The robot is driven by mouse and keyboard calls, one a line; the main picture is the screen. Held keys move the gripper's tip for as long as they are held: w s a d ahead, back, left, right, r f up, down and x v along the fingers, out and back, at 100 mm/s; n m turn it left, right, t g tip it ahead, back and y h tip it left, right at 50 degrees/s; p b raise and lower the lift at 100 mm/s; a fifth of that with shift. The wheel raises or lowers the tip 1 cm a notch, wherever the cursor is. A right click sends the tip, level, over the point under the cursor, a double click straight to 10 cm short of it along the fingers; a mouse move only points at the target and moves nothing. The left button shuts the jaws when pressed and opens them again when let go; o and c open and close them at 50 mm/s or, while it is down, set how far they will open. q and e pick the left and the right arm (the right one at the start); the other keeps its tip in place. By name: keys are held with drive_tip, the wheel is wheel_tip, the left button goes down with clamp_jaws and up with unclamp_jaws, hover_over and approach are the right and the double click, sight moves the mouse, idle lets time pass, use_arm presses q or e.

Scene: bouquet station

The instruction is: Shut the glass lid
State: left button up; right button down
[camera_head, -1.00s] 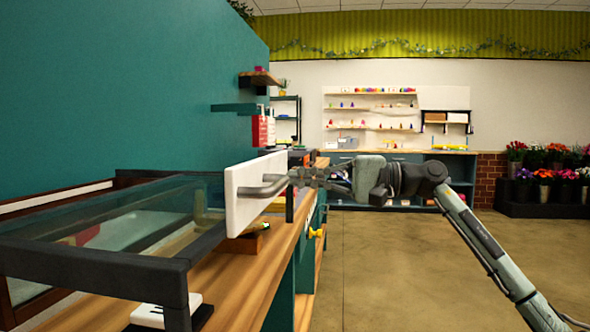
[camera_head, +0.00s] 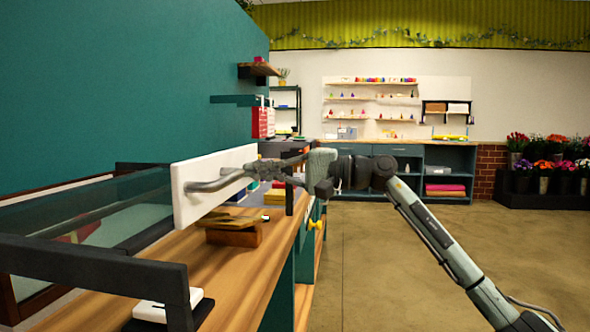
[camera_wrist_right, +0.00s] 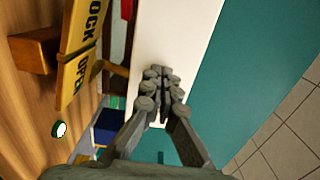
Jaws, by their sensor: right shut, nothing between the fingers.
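The glass lid (camera_head: 85,212) is at the left in the head view, a clear pane near the dark case frame (camera_head: 90,262). A white panel (camera_head: 215,165) with a grey bar handle (camera_head: 215,183) stands tilted at its right end. My right gripper (camera_head: 265,174) is shut and empty at the right end of the handle; whether it touches is unclear. In the right wrist view its closed fingers (camera_wrist_right: 161,88) lie in front of the white panel (camera_wrist_right: 178,35). The lid's far edge is hard to make out. My left gripper is not in view.
A wooden block (camera_head: 235,234) with a yellow sign (camera_wrist_right: 82,50) stands on the wooden counter (camera_head: 235,280). A white-topped black block (camera_head: 165,312) is at the near corner. A yellow knob (camera_head: 315,225) sticks out at the counter's front.

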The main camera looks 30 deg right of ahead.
drive_tip(key=x, duration=1)
drive_tip(key=shift+w+a, duration=0.1)
drive_tip(key=shift+a, duration=0.1)
drive_tip(key=x, duration=0.4)
drive_tip(key=shift+w+a, duration=0.15)
drive_tip(key=shift+w, duration=0.05)
drive_tip(key=shift+w+a, duration=0.4)
drive_tip(key=shift+a, duration=0.1)
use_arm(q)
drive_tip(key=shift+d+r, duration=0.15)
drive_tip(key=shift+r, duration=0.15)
use_arm(e)
drive_tip(key=shift+r, duration=0.1)
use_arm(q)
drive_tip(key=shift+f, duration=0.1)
